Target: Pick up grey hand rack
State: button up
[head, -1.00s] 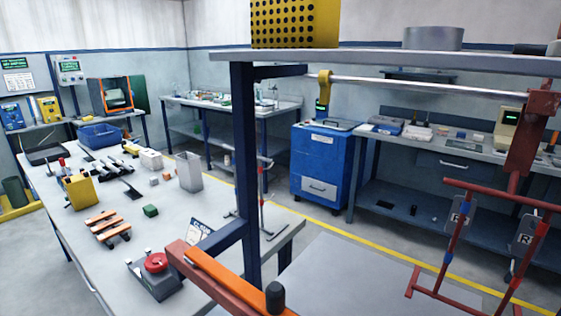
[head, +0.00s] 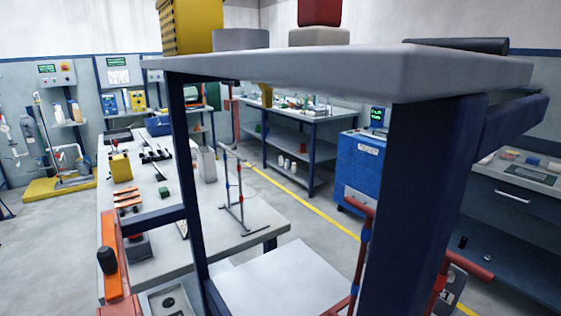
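A thin grey rack (head: 238,207) with red and blue sections on its uprights stands upright near the right end of the long workbench (head: 250,222). It looks like the grey hand rack, but it is small in view. It is in clear sight between a dark blue post and the bench's right edge. A red rack (head: 358,255) shows lower right, partly hidden by a thick post. My gripper is not in view.
A dark blue frame with a grey top shelf (head: 330,75) stands close in front; its thick right post (head: 410,200) blocks much of the right. An orange bar (head: 112,265) is at lower left. Grey floor is open at left (head: 50,250). A blue cabinet (head: 358,170) stands behind.

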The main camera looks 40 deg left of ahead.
aim_at(237, 83)
jog(key=i+l+z, duration=0.15)
jog(key=i+l, duration=0.15)
jog(key=i+l+z, duration=0.1)
jog(key=i, duration=0.45)
jog(key=i+l+z, duration=0.15)
jog(key=i+l, duration=0.15)
jog(key=i, duration=0.15)
jog(key=i+l+z, duration=0.1)
jog(key=i, duration=0.35)
jog(key=i+u, duration=0.2)
jog(key=i, duration=0.35)
jog(key=i+l+u, duration=0.1)
jog(key=i+u, duration=0.15)
jog(key=i, duration=0.35)
jog(key=i+l+u, duration=0.2)
jog(key=i, duration=0.35)
jog(key=i+j+u, duration=0.2)
jog(key=u, duration=0.3)
jog(key=i+u, duration=0.8)
jog(key=u, duration=0.2)
jog(key=i+l+u, duration=0.25)
jog(key=u, duration=0.25)
jog(key=i, duration=0.05)
